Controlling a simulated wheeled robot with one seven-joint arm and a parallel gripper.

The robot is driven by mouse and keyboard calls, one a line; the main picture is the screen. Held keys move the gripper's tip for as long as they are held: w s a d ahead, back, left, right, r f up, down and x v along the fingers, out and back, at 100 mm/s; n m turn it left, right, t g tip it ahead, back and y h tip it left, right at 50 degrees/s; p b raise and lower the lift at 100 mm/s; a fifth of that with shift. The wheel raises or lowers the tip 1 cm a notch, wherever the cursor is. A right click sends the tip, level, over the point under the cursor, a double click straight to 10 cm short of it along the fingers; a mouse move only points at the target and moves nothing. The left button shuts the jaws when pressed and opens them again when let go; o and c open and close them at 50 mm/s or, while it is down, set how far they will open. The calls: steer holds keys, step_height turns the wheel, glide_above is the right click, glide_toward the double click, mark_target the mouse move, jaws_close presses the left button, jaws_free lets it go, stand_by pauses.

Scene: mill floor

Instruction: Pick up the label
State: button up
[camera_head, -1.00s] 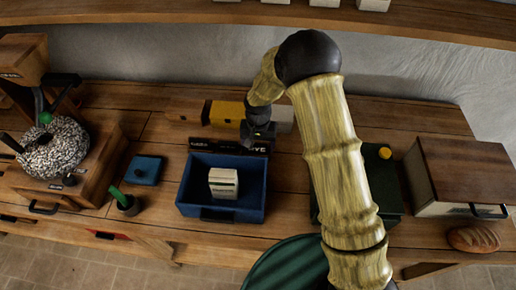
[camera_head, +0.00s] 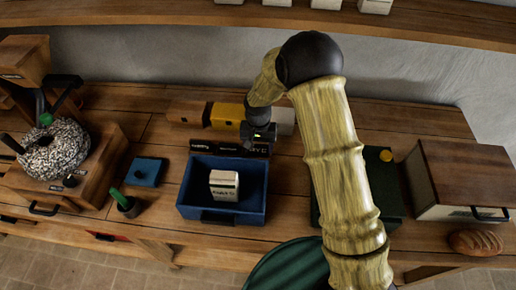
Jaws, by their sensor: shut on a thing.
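A dark label strip with pale lettering (camera_head: 228,147) stands along the back edge of the blue bin (camera_head: 181,205). The lettering is too small to read fully, and I cannot tell whether it is one label or several side by side. My gripper (camera_head: 258,143) points down at the right end of this strip, just behind the bin. It is shut on the label there, and the fingers and the gripped part are small and partly hidden. A white packet with dark print (camera_head: 224,186) sits inside the blue bin.
Yellow and wooden blocks (camera_head: 225,115) lie behind my gripper. A stone mill (camera_head: 55,150), a blue lidded box (camera_head: 145,171) and a green-handled pot (camera_head: 126,205) stand left. A wooden-topped box (camera_head: 465,175) and a loaf (camera_head: 475,242) are right. A shelf (camera_head: 300,20) runs above.

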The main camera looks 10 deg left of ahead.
mark_target(258, 146)
step_height(258, 146, up, 9)
steer(key=shift+r+b, duration=0.1)
steer(key=shift+b, duration=0.75)
steer(key=shift+r, duration=0.15)
